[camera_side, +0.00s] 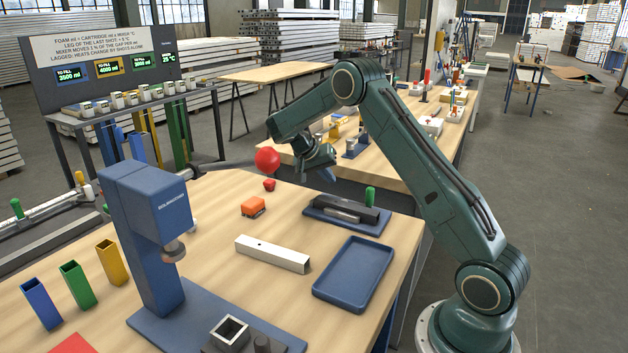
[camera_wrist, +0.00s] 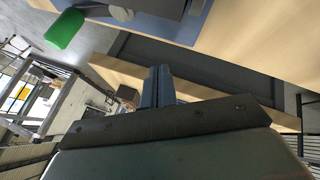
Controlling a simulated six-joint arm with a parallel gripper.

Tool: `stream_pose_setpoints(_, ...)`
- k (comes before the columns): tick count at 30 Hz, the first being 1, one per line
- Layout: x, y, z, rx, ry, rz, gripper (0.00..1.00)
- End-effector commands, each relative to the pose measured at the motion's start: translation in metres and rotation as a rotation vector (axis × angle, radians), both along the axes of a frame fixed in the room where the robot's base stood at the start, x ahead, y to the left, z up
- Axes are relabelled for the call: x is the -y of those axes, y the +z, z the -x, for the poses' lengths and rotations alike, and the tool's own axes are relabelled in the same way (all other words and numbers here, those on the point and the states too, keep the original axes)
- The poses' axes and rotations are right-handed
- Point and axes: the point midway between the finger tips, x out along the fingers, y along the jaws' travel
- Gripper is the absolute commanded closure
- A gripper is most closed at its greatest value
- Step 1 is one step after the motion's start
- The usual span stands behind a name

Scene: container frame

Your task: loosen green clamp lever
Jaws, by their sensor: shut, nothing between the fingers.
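A green lever grip (camera_side: 369,194) stands upright at the right end of a dark clamp-like fixture (camera_side: 340,209) on a blue base, near the back right of the bench. A green grip (camera_wrist: 64,28) also shows at the upper left of the wrist view, close to a grey part on blue; it looks like the same lever. Another green grip (camera_side: 17,208) stands on a rail at the far left. My gripper (camera_side: 330,176) is shut and empty, above and left of the fixture's green grip, apart from it. Its fingers (camera_wrist: 158,85) show mid-picture in the wrist view.
A blue press (camera_side: 150,240) stands left, its red-ball lever (camera_side: 267,160) just left of my gripper. Blue, green and yellow tubes stand front left.

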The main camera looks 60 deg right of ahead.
Motion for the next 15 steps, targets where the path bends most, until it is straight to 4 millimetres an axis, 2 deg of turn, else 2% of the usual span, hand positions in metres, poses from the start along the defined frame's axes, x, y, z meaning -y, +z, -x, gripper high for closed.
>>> stream_pose_setpoints(15,-0.04,0.058,-0.019,0.002,0.0,0.0,1.0)
